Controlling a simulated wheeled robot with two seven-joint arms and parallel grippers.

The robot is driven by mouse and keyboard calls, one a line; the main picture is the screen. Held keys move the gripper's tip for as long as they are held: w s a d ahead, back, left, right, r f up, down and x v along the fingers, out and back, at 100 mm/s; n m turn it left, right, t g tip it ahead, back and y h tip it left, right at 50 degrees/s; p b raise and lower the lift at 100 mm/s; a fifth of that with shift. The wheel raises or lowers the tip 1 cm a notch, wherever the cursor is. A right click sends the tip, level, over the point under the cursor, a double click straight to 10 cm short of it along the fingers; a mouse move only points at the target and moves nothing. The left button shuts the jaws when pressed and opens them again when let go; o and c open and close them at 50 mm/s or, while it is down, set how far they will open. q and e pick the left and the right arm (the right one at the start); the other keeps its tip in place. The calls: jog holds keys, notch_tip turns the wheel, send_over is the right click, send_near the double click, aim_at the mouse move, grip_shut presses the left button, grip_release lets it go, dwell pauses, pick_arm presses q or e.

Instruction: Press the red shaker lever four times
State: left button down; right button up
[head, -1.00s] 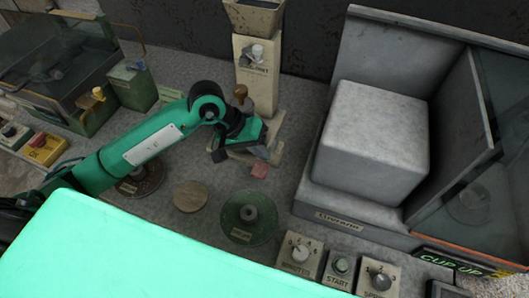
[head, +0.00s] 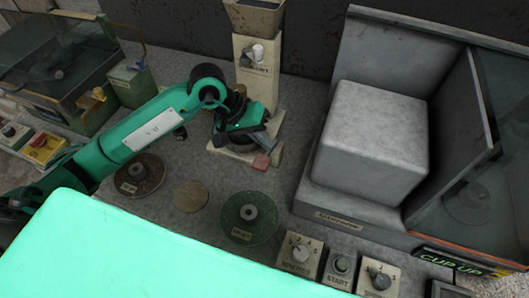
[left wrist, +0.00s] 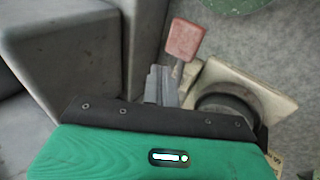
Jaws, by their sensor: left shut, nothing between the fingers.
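The red shaker lever (head: 261,162) is a small flat red paddle at the front of the shaker's pale base (head: 225,150), in the middle of the bench. In the left wrist view the red paddle (left wrist: 184,40) shows on a thin grey stem. My left gripper (head: 268,143) is shut and empty, just behind the paddle in the head view. In the left wrist view its closed fingertips (left wrist: 160,72) are beside the stem; I cannot tell whether they touch it. The arm hides part of the shaker base. My right gripper is out of view.
A large pale block (head: 375,140) stands in a grey housing on the right. A green disc (head: 249,218), a tan disc (head: 190,196) and a dark disc (head: 140,175) lie in front. A dial (head: 300,253) and START button (head: 341,265) line the front edge.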

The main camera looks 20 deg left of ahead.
pick_arm(q)
jog(key=shift+w+r, duration=0.35)
jog(key=shift+r, duration=0.4)
jog(key=shift+w+r, duration=0.3)
jog(key=shift+r, duration=0.4)
jog(key=shift+w+r, duration=0.35)
jog(key=shift+r, duration=0.4)
